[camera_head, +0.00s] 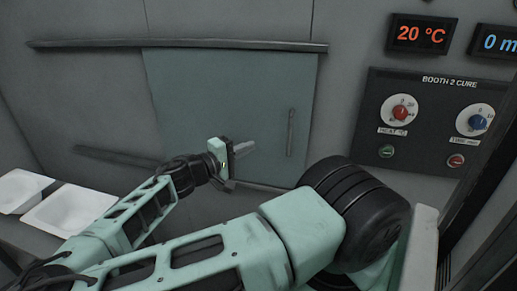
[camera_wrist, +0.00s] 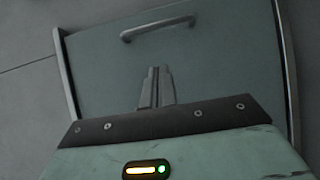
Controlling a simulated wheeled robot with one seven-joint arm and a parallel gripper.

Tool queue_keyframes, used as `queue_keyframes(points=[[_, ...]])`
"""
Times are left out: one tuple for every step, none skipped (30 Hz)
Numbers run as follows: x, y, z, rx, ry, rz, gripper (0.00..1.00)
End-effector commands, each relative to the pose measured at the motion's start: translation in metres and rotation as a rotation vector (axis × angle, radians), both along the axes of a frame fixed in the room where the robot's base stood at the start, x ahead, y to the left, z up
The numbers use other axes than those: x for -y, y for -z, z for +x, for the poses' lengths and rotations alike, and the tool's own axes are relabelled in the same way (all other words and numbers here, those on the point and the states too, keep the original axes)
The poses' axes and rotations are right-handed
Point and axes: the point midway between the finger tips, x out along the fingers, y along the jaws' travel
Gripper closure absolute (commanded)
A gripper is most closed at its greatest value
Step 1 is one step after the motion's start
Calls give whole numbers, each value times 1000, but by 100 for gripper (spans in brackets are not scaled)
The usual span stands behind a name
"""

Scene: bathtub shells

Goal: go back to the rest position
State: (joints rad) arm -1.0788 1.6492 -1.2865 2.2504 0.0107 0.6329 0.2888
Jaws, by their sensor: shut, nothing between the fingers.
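My gripper (camera_head: 246,148) is shut and empty. In the head view it is held in front of the lower middle of a grey-green sliding door (camera_head: 225,85). In the wrist view the two fingers of my gripper (camera_wrist: 155,84) lie side by side, with the door (camera_wrist: 215,55) behind them. The door's handle (camera_head: 291,133) is to the right of the fingers in the head view. The handle also shows beyond the fingertips in the wrist view (camera_wrist: 158,27). The fingers look apart from the handle.
Two white bathtub shells (camera_head: 70,210) lie at the lower left. A control panel (camera_head: 434,120) marked BOOTH 2 CURE is at the right, with a red knob, a blue knob and two buttons. Above it a display (camera_head: 421,34) reads 20 °C. A rail (camera_head: 180,44) runs above the door.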

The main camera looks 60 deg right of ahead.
Motion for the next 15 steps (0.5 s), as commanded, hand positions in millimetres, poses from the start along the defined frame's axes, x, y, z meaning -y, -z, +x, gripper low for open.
queue_keyframes(points=[[-8, 3, 3, 0, -4, 2, 100], [-11, 3, 4, -1, -4, 1, 100], [-15, 2, 5, -1, -3, 1, 100], [-18, 2, 5, -1, -3, 1, 100], [-19, 2, 6, -1, -3, 1, 100], [-21, 1, 6, 0, -2, 1, 100], [-23, 1, 6, 0, -1, 1, 100], [-23, 1, 6, 0, 0, 1, 100], [-24, 0, 6, 0, 0, 0, 100], [-24, 0, 6, 0, 0, 0, 100], [-24, 0, 6, -1, 0, 0, 100], [-24, 0, 6, -1, 0, 0, 100], [-24, 0, 6, -1, 0, 0, 100], [-24, 0, 6, -1, 0, 0, 100], [-24, 0, 6, -1, 0, 0, 100]])
